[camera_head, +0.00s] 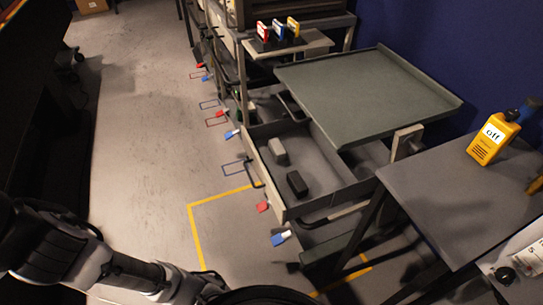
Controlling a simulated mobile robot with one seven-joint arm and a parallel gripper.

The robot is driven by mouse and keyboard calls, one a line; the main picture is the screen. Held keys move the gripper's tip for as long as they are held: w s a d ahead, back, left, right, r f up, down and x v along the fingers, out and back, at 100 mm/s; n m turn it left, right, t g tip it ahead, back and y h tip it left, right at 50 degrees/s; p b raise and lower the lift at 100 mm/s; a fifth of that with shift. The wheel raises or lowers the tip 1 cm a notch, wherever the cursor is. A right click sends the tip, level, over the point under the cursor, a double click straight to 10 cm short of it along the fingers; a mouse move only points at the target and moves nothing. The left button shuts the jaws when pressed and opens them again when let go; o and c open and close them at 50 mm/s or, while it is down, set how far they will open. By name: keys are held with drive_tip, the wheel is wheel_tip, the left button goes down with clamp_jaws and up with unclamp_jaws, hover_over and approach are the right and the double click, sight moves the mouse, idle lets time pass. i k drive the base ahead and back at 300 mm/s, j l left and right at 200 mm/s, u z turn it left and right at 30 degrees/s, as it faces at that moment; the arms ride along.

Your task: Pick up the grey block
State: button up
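A light grey block (278,151) lies in an open drawer (263,164) of the grey workbench, toward the drawer's back left. A black block (297,184) lies in the same drawer, nearer to me and a little to the right, apart from the grey one. My arm crosses the bottom left of the view, well short of the drawer. The end of my arm runs out of the bottom of the picture, so my gripper does not show.
The bench top (365,90) overhangs the drawer's right side. A dark side table (450,190) with a yellow device (493,137) stands at the right. Red and blue tags (281,238) stick out along the bench front. The floor (145,150) at left is clear.

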sight(277, 150)
drive_tip(key=i+j+u, duration=0.15)
drive_tip(key=i, duration=0.4)
drive_tip(key=i+j+u, duration=0.2)
drive_tip(key=i, duration=0.3)
